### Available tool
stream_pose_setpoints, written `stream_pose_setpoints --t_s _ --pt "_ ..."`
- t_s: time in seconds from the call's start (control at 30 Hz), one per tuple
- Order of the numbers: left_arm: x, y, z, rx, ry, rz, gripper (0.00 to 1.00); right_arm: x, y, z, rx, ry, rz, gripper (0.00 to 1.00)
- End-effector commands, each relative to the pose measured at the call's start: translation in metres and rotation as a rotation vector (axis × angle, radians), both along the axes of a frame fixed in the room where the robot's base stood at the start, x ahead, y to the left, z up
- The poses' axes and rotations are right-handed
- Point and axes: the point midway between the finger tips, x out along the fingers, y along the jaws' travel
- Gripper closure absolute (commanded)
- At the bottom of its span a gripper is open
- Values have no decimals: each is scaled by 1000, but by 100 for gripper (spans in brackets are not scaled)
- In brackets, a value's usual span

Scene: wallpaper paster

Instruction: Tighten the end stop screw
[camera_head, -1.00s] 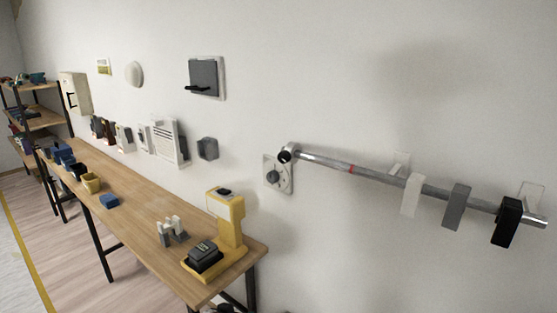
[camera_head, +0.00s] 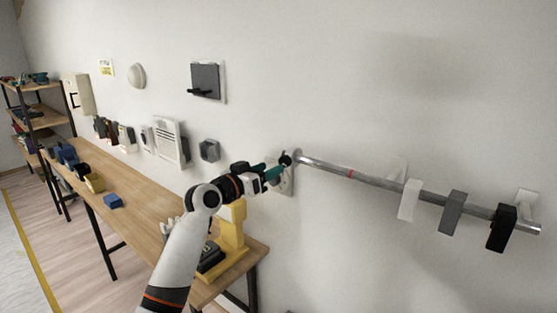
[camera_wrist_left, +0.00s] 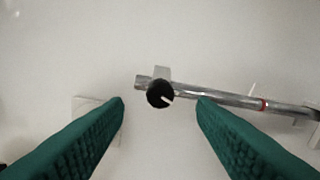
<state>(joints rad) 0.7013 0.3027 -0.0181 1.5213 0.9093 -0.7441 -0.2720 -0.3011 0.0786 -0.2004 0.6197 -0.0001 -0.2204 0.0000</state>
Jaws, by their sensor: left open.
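The end stop screw has a round black knob (camera_wrist_left: 160,94) with a white mark, at the left end of a metal rail (camera_wrist_left: 225,99) on the wall. In the head view the knob (camera_head: 286,159) is at the rail's left end, right beside my left gripper (camera_head: 277,172). In the left wrist view my left gripper (camera_wrist_left: 160,105) has its two green fingers spread wide, one on each side of the knob, with a gap to both. The fingers look apart from the knob; the depth between them is hard to tell. My right gripper is not in view.
A white, a grey and a black hanger (camera_head: 501,228) hang on the rail's right part. A red mark (camera_head: 349,174) is on the rail. A wall plate (camera_head: 287,183) is partly hidden behind my gripper. A wooden bench (camera_head: 130,185) with a yellow stand (camera_head: 232,228) is below left.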

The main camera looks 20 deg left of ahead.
Motion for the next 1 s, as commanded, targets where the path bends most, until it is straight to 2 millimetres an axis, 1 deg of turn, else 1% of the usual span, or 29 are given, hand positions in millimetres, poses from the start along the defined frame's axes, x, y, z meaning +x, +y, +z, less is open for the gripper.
stream_pose_setpoints --t_s 0.03,0.1,0.3,0.47,0.7,0.73,0.77,0.9,1.0 --pt "10 -4 3 -4 2 0 48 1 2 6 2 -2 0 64" --pt "20 -9 3 -3 1 0 48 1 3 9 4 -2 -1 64" --pt "39 -17 1 -1 0 0 48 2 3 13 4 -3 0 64" --pt "45 -19 -1 0 1 1 48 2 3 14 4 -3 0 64" --pt "46 -19 -1 1 1 1 48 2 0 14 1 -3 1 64" --pt "46 -19 -1 1 1 1 50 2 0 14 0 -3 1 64" --pt "46 -19 -1 1 0 1 55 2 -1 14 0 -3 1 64" --pt "46 -19 -1 0 0 2 78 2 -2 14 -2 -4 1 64" --pt "45 -19 -1 0 0 2 93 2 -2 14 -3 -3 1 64"
